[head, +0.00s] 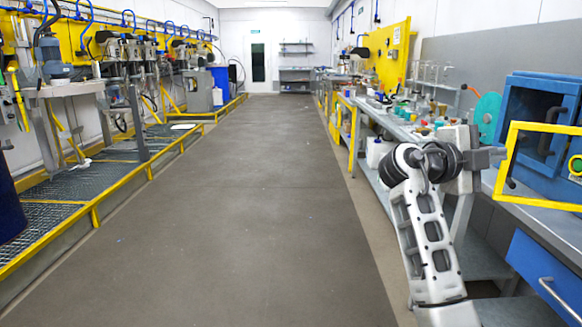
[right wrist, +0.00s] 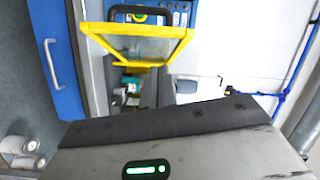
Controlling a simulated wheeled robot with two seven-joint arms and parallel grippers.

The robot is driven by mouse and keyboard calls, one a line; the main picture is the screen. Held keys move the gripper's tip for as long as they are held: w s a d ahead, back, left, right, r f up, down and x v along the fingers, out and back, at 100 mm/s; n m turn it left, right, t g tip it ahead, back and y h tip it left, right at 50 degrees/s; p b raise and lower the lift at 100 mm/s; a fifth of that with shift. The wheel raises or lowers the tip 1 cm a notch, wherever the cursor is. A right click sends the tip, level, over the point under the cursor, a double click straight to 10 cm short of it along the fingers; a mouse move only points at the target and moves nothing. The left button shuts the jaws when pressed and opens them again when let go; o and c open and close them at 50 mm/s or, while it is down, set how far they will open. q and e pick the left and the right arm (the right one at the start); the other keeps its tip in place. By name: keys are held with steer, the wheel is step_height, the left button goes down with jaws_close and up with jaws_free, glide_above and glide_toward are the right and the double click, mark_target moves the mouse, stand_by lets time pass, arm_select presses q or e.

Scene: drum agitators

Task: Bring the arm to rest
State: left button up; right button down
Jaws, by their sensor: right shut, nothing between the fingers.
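My right arm reaches up from the lower right of the head view. My right gripper (head: 497,156) is shut and empty. It is at the height of the bench on the right, close to the yellow-framed door (head: 501,188) of a blue cabinet (head: 545,108). I cannot tell whether it touches the door frame. In the right wrist view the grey gripper body fills the bottom, with the yellow-framed door (right wrist: 98,28) above it. My left gripper is in neither view.
A long bench (head: 398,127) with bottles and glassware runs along the right wall. A blue drawer (head: 540,280) is below the cabinet. The grey floor (head: 220,210) is clear in the middle. A yellow-edged grating platform (head: 120,150) with agitators runs along the left.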

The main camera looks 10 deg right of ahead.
steer(key=w+a+f+n+t+y+p, duration=0.1)
steer(key=w+a+f+n+t, duration=0.15)
steer(key=f+n, duration=0.35)
steer(key=w+a+f+n+t+y, duration=0.1)
steer(key=f+n+t+y, duration=0.1)
steer(key=f+n+t, duration=0.25)
steer(key=s+a+f+n+t+y+p, duration=0.1)
steer(key=s+a+f+n+t+y, duration=0.1)
steer(key=a+f+n+y, duration=0.5)
steer(key=s+a+f+n+t+y+p, duration=0.1)
steer(key=s+a+f+n+t+y, duration=0.15)
steer(key=a+f+n, duration=0.75)
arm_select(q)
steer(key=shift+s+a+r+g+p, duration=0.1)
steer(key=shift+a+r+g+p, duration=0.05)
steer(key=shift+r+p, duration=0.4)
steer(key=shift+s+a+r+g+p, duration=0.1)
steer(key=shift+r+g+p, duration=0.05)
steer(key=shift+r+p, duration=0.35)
arm_select(e)
steer(key=s+a+f+n+g+y, duration=0.1)
steer(key=s+a+f+n+y, duration=0.2)
steer(key=s, duration=0.6)
steer(key=s+a+f+n+y, duration=0.3)
steer(key=s+a+f+y, duration=0.2)
steer(key=s+a, duration=0.3)
steer(key=shift+s+a+f+n+g+y, duration=0.2)
steer(key=shift+s+a+n+g+y, duration=0.15)
steer(key=shift+s+y, duration=0.55)
